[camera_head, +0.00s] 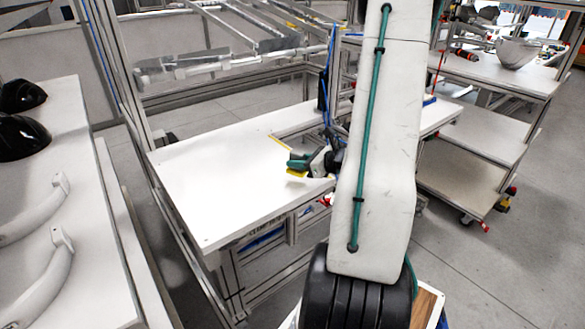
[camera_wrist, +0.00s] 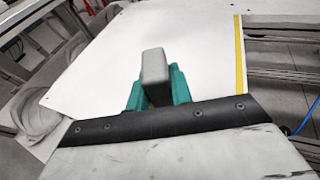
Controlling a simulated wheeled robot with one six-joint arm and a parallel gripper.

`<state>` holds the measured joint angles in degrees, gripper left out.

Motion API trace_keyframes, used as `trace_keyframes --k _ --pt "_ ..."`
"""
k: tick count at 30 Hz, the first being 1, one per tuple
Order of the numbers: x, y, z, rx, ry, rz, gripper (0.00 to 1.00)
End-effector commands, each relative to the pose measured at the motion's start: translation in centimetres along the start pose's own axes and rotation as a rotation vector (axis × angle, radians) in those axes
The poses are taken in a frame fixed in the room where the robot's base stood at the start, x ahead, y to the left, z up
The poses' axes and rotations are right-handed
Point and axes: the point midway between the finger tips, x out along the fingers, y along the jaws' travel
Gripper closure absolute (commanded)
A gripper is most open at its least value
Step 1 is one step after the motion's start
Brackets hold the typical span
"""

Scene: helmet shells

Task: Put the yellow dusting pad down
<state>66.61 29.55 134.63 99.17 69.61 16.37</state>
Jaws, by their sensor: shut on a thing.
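The yellow dusting pad (camera_head: 297,173) shows as a small yellow patch under the green fingers of my gripper (camera_head: 302,162), over the white worktable (camera_head: 215,185). In the wrist view, my gripper (camera_wrist: 156,90) has its green fingers shut on a grey block (camera_wrist: 154,64), which looks like the upper part of the pad. My arm hides part of the table's right side.
A yellow strip (camera_wrist: 239,55) runs along one edge of the tabletop. Much of the tabletop left of my gripper is clear. Dark helmet shells (camera_head: 20,135) and white curved parts (camera_head: 38,280) lie on the left bench. A pale bowl-like shell (camera_head: 517,52) stands on the back right table.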

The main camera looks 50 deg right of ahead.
Motion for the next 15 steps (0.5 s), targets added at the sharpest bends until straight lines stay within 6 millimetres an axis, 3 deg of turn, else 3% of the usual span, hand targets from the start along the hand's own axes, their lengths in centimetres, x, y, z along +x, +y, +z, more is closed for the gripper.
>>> trace_keyframes --k 8,12,15 --pt "2.7 -0.9 0.5 -0.002 0.000 0.005 1.00" --pt "3.1 -0.9 -2.1 0.004 0.001 0.003 1.00" --pt "3.3 -0.9 -2.8 0.001 0.000 0.002 1.00"
